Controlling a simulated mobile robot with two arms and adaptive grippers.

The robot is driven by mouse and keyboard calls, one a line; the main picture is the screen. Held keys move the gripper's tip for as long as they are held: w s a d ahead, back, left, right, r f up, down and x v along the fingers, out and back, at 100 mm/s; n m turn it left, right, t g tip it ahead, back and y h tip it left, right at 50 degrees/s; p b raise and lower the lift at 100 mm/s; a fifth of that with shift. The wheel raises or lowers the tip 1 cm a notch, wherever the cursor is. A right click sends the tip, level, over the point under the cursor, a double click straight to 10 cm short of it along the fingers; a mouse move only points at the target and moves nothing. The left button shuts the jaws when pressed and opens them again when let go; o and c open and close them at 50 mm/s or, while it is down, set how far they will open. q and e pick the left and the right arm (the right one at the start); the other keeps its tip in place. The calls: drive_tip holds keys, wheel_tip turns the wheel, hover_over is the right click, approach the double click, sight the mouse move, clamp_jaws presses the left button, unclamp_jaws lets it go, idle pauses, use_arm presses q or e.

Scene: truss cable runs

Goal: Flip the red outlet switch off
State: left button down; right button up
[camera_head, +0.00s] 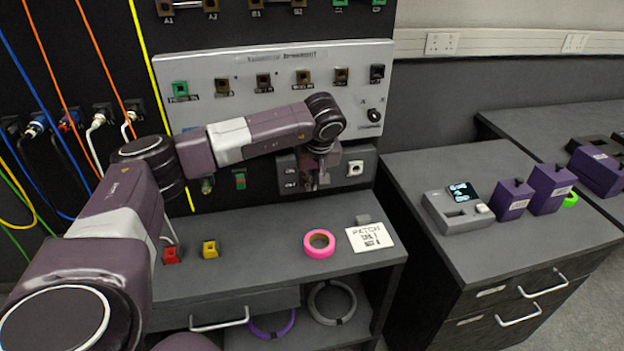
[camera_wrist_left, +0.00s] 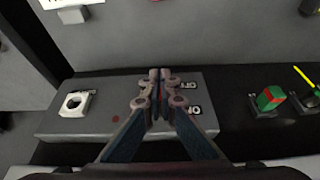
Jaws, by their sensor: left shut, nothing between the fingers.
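My left gripper (camera_head: 318,183) is shut and empty in front of the small grey outlet panel (camera_head: 369,160) below the large light panel. In the left wrist view the closed fingertips (camera_wrist_left: 160,74) are over this panel (camera_wrist_left: 75,128), beside its two small dark labels (camera_wrist_left: 190,98). A thin red sliver shows between the fingers; the red switch is mostly hidden behind them, and I cannot tell its position or whether the fingers touch it. A white square outlet (camera_head: 355,168) is on the panel; it also shows in the left wrist view (camera_wrist_left: 74,104). My right gripper is not in view.
A green and red block (camera_head: 240,179) sits beside the panel. Below, the bench (camera_head: 270,278) carries a red block (camera_head: 171,256), a yellow block (camera_head: 210,249), a pink tape roll (camera_head: 319,243) and a white card (camera_head: 370,238). Cables hang at the left.

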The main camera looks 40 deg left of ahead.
use_arm(q)
drive_tip(key=shift+s+d+f, duration=0.15)
drive_tip(key=shift+d+f, duration=0.1)
drive_tip(key=shift+f, duration=0.35)
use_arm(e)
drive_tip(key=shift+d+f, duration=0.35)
use_arm(q)
drive_tip(key=shift+a, duration=0.1)
drive_tip(key=shift+w+a+r, duration=0.3)
drive_tip(key=shift+w+a, duration=0.15)
drive_tip(key=shift+w, duration=0.05)
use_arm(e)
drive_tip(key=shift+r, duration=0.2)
